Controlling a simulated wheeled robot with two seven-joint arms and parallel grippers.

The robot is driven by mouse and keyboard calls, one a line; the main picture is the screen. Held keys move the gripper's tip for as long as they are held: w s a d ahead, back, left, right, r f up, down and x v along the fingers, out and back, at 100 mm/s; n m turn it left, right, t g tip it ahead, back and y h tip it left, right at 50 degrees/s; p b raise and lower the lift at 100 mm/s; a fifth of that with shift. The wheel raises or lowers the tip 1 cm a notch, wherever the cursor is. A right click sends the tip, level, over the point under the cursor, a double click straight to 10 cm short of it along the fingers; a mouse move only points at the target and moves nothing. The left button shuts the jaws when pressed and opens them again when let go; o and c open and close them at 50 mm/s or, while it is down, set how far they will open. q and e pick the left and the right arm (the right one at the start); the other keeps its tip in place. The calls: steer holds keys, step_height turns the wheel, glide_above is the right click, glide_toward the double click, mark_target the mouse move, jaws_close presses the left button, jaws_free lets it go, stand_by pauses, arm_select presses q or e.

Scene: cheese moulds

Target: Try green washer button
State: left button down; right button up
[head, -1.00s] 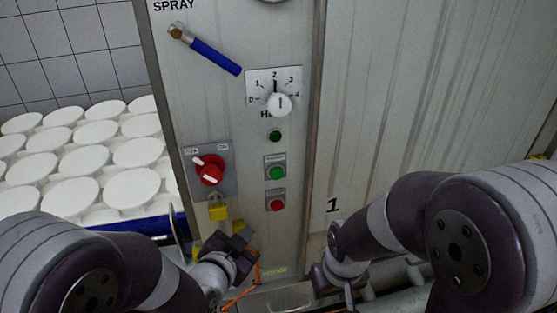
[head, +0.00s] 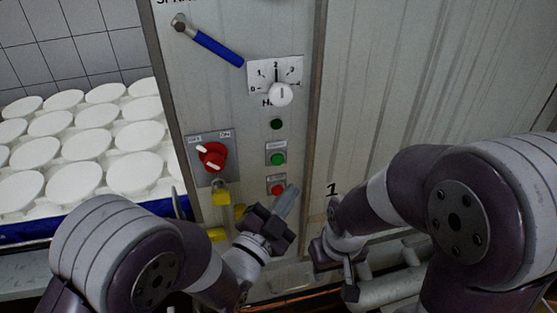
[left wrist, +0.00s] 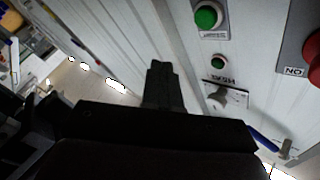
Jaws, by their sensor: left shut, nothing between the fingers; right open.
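The green button (head: 278,159) sits in a square plate on the grey control panel (head: 230,95), between a dark green lamp (head: 276,124) above and a red button (head: 278,189) below. It also shows at the top of the left wrist view (left wrist: 207,17). My left gripper (head: 291,191) is shut and empty, its tips in front of the panel just right of the red button and below the green button. Its shut fingers show in the left wrist view (left wrist: 160,68), apart from the green button. My right gripper (head: 335,280) is open, low and right of the panel.
A white dial (head: 281,94), a blue-handled lever (head: 216,50) and a red rotary switch (head: 212,157) are on the panel. A yellow padlock (head: 221,195) hangs below the switch. White round moulds (head: 75,183) stand at left. Pipes run low at right.

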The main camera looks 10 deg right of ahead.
mark_target(277, 159)
arm_select(q)
steer(key=w, duration=0.6)
steer(key=shift+b, duration=0.4)
steer(key=shift+w+a, duration=0.1)
stand_by(1.5)
steer(key=shift+w+b, duration=0.35)
steer(key=shift+w, duration=0.1)
steer(key=shift+w, duration=0.45)
stand_by(0.6)
steer(key=shift+s+b, duration=0.1)
steer(key=shift+b, duration=0.2)
steer(key=shift+s, duration=0.8)
